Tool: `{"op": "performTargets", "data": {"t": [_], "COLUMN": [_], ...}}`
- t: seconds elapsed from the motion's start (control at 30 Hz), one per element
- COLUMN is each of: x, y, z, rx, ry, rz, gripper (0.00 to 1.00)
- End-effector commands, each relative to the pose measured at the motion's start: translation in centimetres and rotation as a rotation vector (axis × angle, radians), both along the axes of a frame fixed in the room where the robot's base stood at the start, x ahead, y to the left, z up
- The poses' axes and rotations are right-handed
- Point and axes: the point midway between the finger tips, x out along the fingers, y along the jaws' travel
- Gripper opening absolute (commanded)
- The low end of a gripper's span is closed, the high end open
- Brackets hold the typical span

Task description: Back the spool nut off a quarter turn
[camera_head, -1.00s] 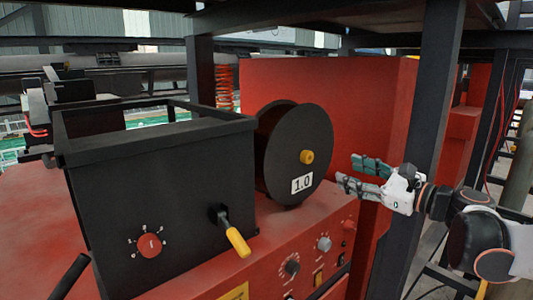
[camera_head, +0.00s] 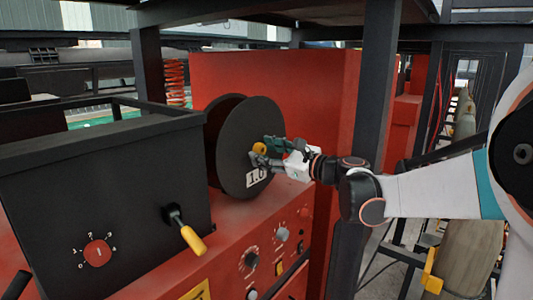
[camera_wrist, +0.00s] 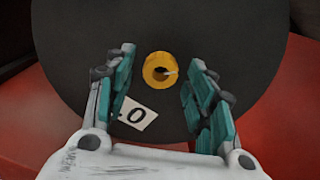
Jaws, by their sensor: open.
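The spool nut (camera_head: 259,149) is a small yellow-orange knob at the centre of the black spool disc (camera_head: 240,125). In the wrist view the nut (camera_wrist: 160,68) is a ring with a dark bore and a pale mark at its right side. My gripper (camera_head: 266,153) is at the disc's right side, close to the nut. In the wrist view its teal-padded fingers (camera_wrist: 160,85) stand apart on either side of the nut, with visible gaps. The fingers look empty. A white label (camera_wrist: 133,114), partly behind the left finger, sits below the nut.
A black box with a red dial (camera_head: 97,253) and a yellow-handled crank (camera_head: 190,238) stands left of the spool. A red panel with knobs (camera_head: 282,233) lies below. A dark upright post (camera_head: 375,110) stands right of the spool, close to my arm.

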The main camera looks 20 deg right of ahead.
Motion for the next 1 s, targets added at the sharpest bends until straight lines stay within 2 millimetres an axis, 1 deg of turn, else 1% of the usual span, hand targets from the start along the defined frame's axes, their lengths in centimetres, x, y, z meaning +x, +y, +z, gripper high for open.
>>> {"op": "performTargets", "data": {"t": [0.1, 0.17, 0.2, 0.3, 0.67, 0.87, 1.0], "x": [-0.02, -0.02, -0.02, -0.02, -0.03, -0.02, -0.03], "y": [-0.01, -0.01, -0.01, -0.02, -0.02, -0.03, -0.04], "z": [0.0, 0.0, 0.0, 0.0, -0.04, -0.1, -0.15], "rx": [0.0, 0.0, 0.0, 0.0, -0.024, -0.101, -0.189], "ry": [0.0, 0.0, 0.0, 0.0, -0.018, -0.073, -0.138], "rz": [0.0, 0.0, 0.0, 0.0, 0.0, 0.0, 0.0], "gripper": [0.5, 0.36, 0.27, 0.06, 0.06, 0.06, 0.06]}}
